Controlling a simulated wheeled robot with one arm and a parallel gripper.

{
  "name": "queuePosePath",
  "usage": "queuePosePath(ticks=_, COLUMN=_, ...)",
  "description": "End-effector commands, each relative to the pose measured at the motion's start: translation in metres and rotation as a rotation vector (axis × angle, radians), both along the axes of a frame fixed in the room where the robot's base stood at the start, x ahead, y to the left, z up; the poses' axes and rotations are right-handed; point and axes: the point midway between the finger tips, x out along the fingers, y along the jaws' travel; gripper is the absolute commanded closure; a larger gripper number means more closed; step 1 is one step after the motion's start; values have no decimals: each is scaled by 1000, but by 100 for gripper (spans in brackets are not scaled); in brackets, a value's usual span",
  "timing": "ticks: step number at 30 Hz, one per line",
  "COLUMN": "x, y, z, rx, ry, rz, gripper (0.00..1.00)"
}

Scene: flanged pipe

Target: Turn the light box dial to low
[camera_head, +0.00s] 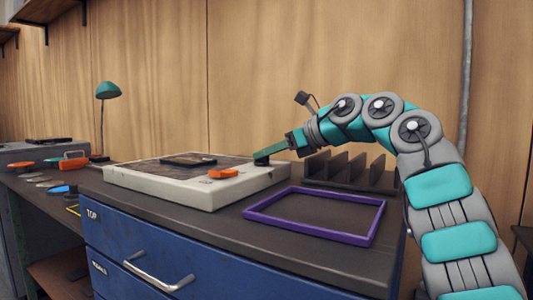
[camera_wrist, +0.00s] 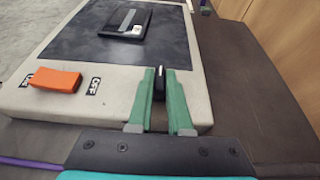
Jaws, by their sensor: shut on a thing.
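The light box (camera_head: 160,188) is a pale flat box with a dark top panel, lying on the dark counter. It fills much of the wrist view (camera_wrist: 192,100). The dial (camera_wrist: 160,82) is a small black knob with a pale line, on the margin of the box near its corner. My gripper (camera_wrist: 161,75) is shut on the dial, with one green finger on each side of it. In the head view my gripper (camera_head: 268,153) reaches in from the right to the box's right end. The dial's level markings are not visible.
A dark framed piece (camera_head: 188,160) lies on the panel. A purple frame (camera_head: 315,216) lies in front, a dark slotted rack (camera_head: 348,168) behind. A green lamp (camera_head: 108,91) stands left. Blue drawers (camera_head: 140,265) are below.

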Motion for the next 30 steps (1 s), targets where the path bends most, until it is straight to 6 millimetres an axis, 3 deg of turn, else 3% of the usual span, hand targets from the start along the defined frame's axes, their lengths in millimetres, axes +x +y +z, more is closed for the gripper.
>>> queuePosePath(ticks=1, x=0, y=-1, z=2, rx=4, ry=-4, rz=-3, gripper=100)
queuePosePath(ticks=2, x=0, y=-1, z=2, rx=4, ry=-4, rz=-3, gripper=79)
queuePosePath(ticks=9, x=0, y=-1, z=1, rx=2, ry=-2, rz=-2, gripper=52)
queuePosePath(ticks=20, x=-2, y=-4, z=3, rx=2, ry=-2, rz=-1, gripper=52)
queuePosePath(ticks=30, x=-24, y=-40, z=20, rx=4, ry=-3, rz=-3, gripper=52)
